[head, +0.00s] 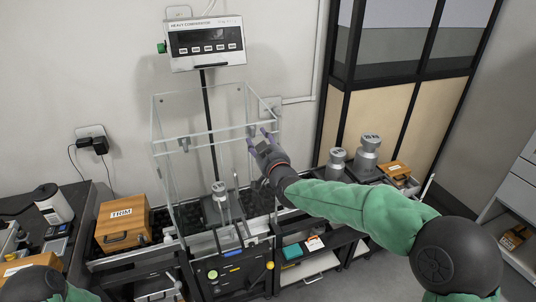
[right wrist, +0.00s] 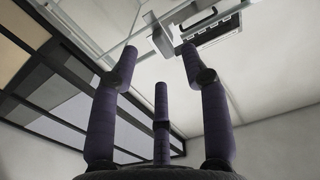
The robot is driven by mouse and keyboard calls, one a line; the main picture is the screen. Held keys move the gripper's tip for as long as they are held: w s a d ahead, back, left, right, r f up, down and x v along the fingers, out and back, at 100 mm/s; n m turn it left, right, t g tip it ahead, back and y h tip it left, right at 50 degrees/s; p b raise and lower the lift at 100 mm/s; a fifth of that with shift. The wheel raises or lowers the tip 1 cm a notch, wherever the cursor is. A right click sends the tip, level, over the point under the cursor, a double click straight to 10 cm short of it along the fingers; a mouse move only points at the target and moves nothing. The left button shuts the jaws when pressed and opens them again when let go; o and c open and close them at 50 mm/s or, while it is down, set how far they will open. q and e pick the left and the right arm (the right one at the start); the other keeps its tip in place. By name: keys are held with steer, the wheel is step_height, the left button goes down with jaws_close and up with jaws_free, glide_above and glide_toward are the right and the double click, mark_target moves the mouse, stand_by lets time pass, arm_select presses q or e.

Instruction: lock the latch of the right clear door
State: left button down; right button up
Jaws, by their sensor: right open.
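A clear-walled enclosure (head: 200,133) stands on the weighing table under the display. A small grey latch (head: 251,130) sits near the top of its right side, close to my fingers. A grey block that looks like this latch shows in the right wrist view (right wrist: 163,40), beyond the fingertips. My right gripper (head: 258,137) is open and empty, its fingers pointing up beside the right clear door. In the right wrist view its three fingers (right wrist: 158,58) are spread, apparently apart from the latch. Whether the latch is locked is unclear. My left gripper is out of view.
The scale display (head: 206,43) hangs on the wall above; it also shows in the wrist view (right wrist: 215,30). A second grey fitting (head: 184,144) is on the enclosure's front. A wooden box (head: 123,222) stands left.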

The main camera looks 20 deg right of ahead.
steer(key=s, duration=0.8)
steer(key=shift+d, duration=0.1)
steer(key=s+a+f+g+y, duration=0.1)
steer(key=s+a+f+g, duration=0.15)
steer(key=f, duration=0.85)
steer(key=s+a+f+m+g, duration=0.1)
steer(key=f+g, duration=0.2)
steer(key=f, duration=0.7)
steer(key=s+a+f+g+y, duration=0.1)
steer(key=a+f+g, duration=0.15)
steer(key=f, duration=0.85)
steer(key=s+a+f+m+g, duration=0.1)
steer(key=s+f+g, duration=0.3)
steer(key=s+f, duration=0.7)
steer(key=s+a+f+m+g+y, duration=0.1)
steer(key=s+a+f+g, duration=0.3)
steer(key=s+f, duration=0.7)
steer(key=s+g, duration=0.1)
steer(key=s, duration=0.2)
steer(key=shift+s+a+f+g, duration=0.15)
steer(key=shift+s+f+g, duration=0.1)
steer(key=shift+s+g, duration=0.05)
